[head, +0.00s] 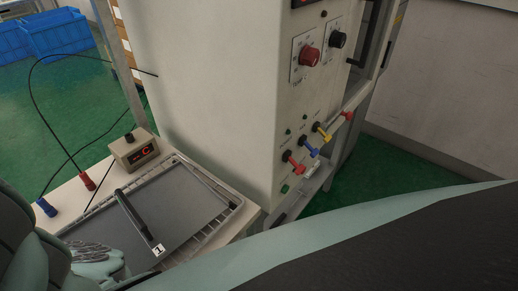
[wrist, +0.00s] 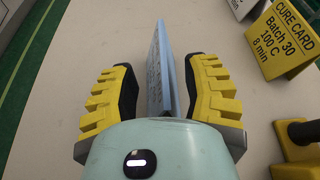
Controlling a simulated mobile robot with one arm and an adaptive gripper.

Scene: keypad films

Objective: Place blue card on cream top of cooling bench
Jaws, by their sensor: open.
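The blue card (wrist: 164,72) shows nearly edge-on in the wrist view, with dark print on its left face. It stands between the two yellow-and-black fingers of my gripper (wrist: 158,85). The fingers are open, with a gap on each side of the card. A cream top (wrist: 60,60) lies beneath the card and the fingers. The lower end of the card is hidden behind the gripper's body. I cannot make out the card or my gripper in the head view.
A yellow cure card (wrist: 283,42) stands right of my gripper, with another yellow object (wrist: 295,150) nearer. In the head view, a tall cream machine (head: 215,85) with coloured levers stands beside a bench holding a grey-lined tray (head: 185,205) and a dial box (head: 134,149).

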